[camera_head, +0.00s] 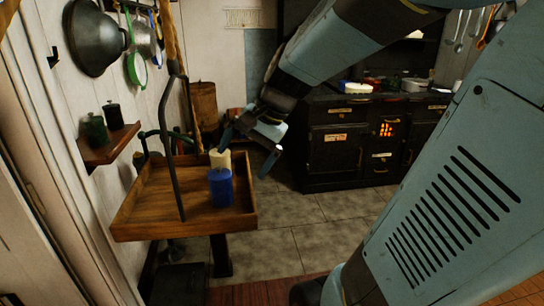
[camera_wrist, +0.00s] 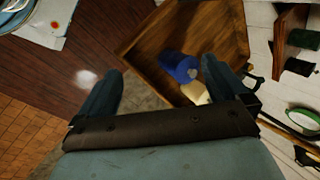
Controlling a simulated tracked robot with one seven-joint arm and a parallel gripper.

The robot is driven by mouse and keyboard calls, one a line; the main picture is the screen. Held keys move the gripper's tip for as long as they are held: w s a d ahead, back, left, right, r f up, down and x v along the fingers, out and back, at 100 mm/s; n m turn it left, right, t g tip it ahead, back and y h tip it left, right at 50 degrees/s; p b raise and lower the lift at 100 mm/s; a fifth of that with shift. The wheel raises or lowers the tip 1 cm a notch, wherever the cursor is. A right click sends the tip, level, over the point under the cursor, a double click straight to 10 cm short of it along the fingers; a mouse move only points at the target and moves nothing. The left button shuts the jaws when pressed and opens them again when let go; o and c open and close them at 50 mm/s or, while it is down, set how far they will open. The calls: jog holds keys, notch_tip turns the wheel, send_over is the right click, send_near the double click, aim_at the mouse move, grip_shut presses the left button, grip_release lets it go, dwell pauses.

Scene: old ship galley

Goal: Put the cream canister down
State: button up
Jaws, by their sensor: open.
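The cream canister (camera_head: 220,159) stands in the wooden tray table (camera_head: 150,205), just behind the blue canister (camera_head: 220,188), which hides its lower part. In the wrist view the cream canister (camera_wrist: 195,92) is partly covered by my gripper's right finger, beside the blue canister (camera_wrist: 180,66). My gripper (camera_head: 248,151) is above the tray's right side, close to the cream canister. In the wrist view my gripper (camera_wrist: 163,68) has its fingers wide apart with nothing between them at the tips. I cannot tell whether the right finger touches the cream canister.
A wall shelf (camera_head: 108,145) with dark green canisters is at the left, with pans hanging above. A black stove (camera_head: 340,150) stands behind. The tray's left part is bare.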

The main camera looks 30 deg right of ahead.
jog(key=s+d+r+n+t+h, duration=0.2)
jog(key=s+r+n+h, duration=0.1)
jog(key=s+n, duration=0.5)
jog(key=shift+s+d+r+n+h, duration=0.15)
jog(key=shift+s+n+h, duration=0.15)
jog(key=shift+s+h, duration=0.3)
jog(key=shift+w, duration=0.1)
jog(key=shift+c, duration=0.4)
